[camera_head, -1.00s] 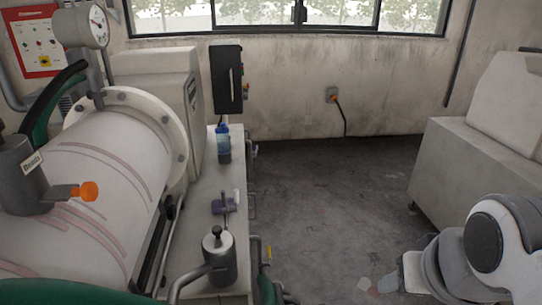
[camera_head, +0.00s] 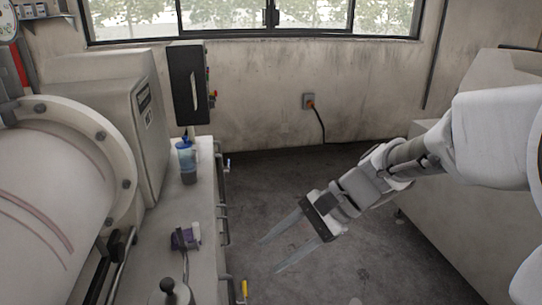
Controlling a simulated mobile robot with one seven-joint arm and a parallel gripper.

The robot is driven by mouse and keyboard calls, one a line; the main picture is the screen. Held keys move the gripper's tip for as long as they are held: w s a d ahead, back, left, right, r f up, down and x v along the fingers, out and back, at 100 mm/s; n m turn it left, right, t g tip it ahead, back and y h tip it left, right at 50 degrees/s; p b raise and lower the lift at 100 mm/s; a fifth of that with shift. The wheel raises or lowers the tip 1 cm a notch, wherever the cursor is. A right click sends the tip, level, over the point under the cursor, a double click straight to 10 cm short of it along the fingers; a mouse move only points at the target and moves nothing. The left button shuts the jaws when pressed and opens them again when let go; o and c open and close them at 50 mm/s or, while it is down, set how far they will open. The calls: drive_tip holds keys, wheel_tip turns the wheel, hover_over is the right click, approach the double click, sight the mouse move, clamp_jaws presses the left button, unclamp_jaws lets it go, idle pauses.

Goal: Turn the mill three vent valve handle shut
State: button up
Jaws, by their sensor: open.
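My gripper (camera_head: 270,257) is open and empty, with two long pale fingers pointing down and left over the dark floor. It is apart from everything, right of the bench. The white mill drum (camera_head: 50,195) with its bolted flange (camera_head: 122,160) fills the left side. A yellow handle (camera_head: 244,290) shows at the bottom edge, beside the bench, below and left of my fingertips. I cannot tell which mill or valve it belongs to. A grey fitting with a black knob (camera_head: 168,287) is cut off by the bottom edge. No valve label is readable.
A black box (camera_head: 188,83) is behind. A large pale cabinet (camera_head: 460,240) stands right. The floor (camera_head: 270,180) between is clear.

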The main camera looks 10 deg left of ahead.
drive_tip(key=w+a+f+m+y+b, duration=0.2)
drive_tip(key=w+a+f+m+y, duration=0.15)
drive_tip(key=w, duration=0.35)
drive_tip(key=w+a+f+m+y+b, duration=0.2)
drive_tip(key=w+a+f+m+y, duration=0.15)
drive_tip(key=w+m+y, duration=0.2)
drive_tip(key=s+a+b, duration=0.1)
drive_tip(key=a+b, duration=0.1)
drive_tip(key=a, duration=1.4)
drive_tip(key=shift+s+a+f+n, duration=0.2)
drive_tip(key=shift+a+f+n, duration=0.1)
drive_tip(key=shift+a+f, duration=0.05)
clamp_jaws()
